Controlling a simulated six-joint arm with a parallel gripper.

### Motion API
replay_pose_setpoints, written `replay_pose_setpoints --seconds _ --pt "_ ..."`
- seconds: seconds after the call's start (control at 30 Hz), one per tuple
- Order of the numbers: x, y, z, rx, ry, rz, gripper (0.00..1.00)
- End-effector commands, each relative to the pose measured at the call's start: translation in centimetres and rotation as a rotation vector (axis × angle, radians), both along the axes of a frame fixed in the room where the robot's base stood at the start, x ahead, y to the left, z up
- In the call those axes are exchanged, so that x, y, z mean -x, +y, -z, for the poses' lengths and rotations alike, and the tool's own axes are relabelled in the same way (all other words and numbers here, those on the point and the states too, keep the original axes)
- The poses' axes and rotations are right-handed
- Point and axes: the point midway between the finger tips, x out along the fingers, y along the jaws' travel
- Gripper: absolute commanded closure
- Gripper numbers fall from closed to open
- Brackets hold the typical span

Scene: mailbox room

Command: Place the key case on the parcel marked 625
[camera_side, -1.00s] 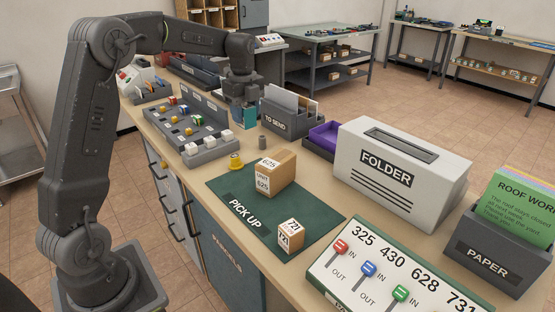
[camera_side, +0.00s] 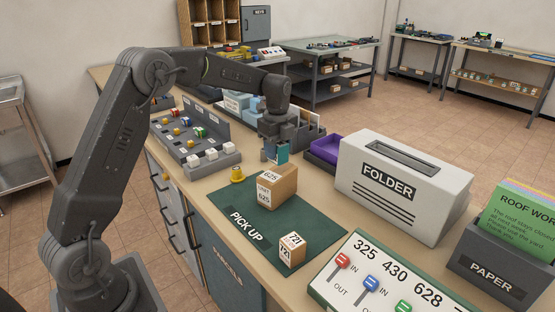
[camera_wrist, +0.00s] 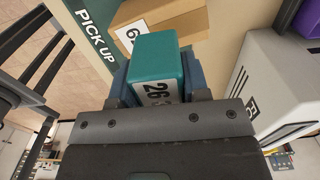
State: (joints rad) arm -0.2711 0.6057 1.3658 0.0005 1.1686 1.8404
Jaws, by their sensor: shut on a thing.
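My gripper (camera_side: 277,152) is shut on the teal key case (camera_side: 283,153) and holds it in the air, just behind and above the parcel marked 625 (camera_side: 284,187). In the wrist view the key case (camera_wrist: 156,58) sits between the fingers, with a white label reading partly "26". The cardboard parcel (camera_wrist: 180,17) shows just beyond it, partly hidden by the case. The parcel stands on the green PICK UP mat (camera_side: 232,199), and its top bears a 625 label. I cannot tell the exact gap between case and parcel.
A smaller parcel marked 721 (camera_side: 291,250) stands at the mat's front. A yellow object (camera_side: 237,174) is left of the 625 parcel. The FOLDER box (camera_side: 400,185) is to the right, with a purple tray (camera_side: 324,151) behind. A lever panel (camera_side: 375,285) lies in front.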

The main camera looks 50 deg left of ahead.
Motion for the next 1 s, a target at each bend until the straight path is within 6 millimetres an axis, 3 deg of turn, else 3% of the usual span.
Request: replay_pose_setpoints --seconds 0.2,0.63,0.67,0.9,1.0 --pt "0.1 0.0 3.1 0.001 0.003 0.000 0.83" --pt "0.1 0.0 3.7 0.001 0.002 0.000 0.83" --pt "0.1 0.0 3.8 0.001 0.002 0.000 0.57" --pt "0.1 0.0 3.7 0.000 0.002 0.000 0.34" --pt "0.1 0.0 3.7 0.000 0.002 0.000 0.32"
